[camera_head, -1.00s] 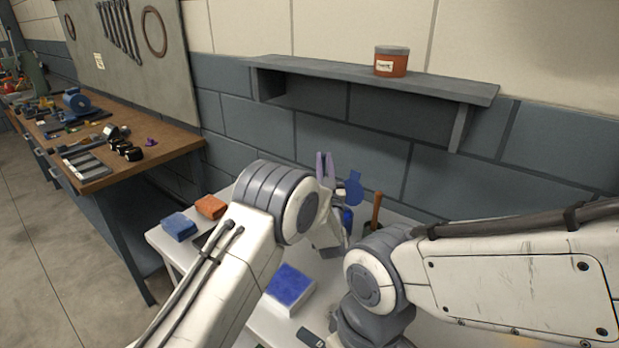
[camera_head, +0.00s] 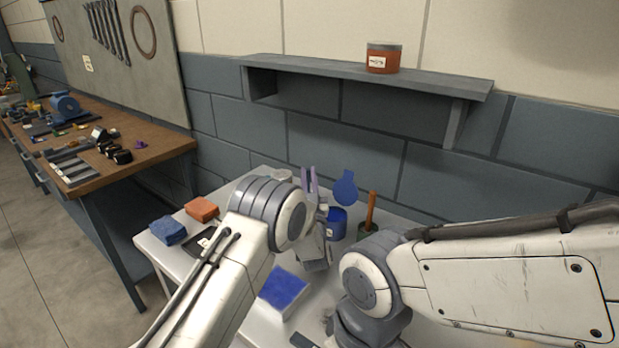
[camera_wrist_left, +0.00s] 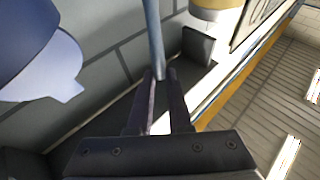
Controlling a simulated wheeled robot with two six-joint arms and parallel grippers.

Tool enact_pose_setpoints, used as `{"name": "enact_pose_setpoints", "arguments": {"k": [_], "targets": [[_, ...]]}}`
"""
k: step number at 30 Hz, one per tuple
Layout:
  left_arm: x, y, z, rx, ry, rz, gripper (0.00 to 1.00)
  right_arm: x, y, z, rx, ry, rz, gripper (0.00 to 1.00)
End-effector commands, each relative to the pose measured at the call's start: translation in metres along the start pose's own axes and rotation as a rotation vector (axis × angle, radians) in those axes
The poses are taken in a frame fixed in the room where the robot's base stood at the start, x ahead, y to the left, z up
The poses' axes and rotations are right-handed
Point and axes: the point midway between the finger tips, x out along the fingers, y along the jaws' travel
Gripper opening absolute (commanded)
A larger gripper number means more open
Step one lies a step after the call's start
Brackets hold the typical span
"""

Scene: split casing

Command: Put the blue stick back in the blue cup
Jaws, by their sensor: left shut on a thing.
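My left gripper (camera_head: 309,176) is left of the blue cup (camera_head: 337,222), above the white table. In the left wrist view it (camera_wrist_left: 160,78) is shut on a thin blue-grey rod, the blue stick (camera_wrist_left: 154,35), which runs out of the top of the frame. In the head view the stick cannot be made out between the fingers. A flat blue paddle shape (camera_head: 345,190) shows just above the cup; whether it stands in the cup is unclear. My right gripper is outside the view.
A dark green cup with an orange handle (camera_head: 371,208) stands right of the blue cup. An orange block (camera_head: 202,208) and a blue block (camera_head: 168,231) lie on the left. A white box with a blue top (camera_head: 284,289) lies in front. A shelf (camera_head: 330,72) juts from the wall.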

Motion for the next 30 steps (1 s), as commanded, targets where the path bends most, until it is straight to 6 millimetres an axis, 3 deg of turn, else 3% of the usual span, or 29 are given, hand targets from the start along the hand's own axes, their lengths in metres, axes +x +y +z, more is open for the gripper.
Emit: {"name": "enact_pose_setpoints", "arguments": {"k": [2, 3, 5, 17, 20, 30], "targets": [[-0.002, 0.002, 0.003, -0.001, 0.001, 0.001, 0.00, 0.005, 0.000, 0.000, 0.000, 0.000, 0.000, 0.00], [-0.001, 0.002, 0.002, -0.001, 0.000, 0.001, 0.29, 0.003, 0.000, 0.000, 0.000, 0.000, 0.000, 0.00], [-0.001, 0.002, 0.002, -0.001, 0.000, 0.002, 0.47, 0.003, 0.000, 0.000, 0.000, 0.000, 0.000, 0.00], [0.001, 0.002, -0.003, 0.000, 0.000, 0.001, 0.47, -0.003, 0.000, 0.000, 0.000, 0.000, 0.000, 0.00], [-0.012, 0.003, 0.002, 0.000, -0.001, 0.003, 0.47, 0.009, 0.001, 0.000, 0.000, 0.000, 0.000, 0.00], [-0.078, 0.003, -0.026, -0.001, -0.001, 0.005, 0.47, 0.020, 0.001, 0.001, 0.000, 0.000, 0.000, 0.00]]}}
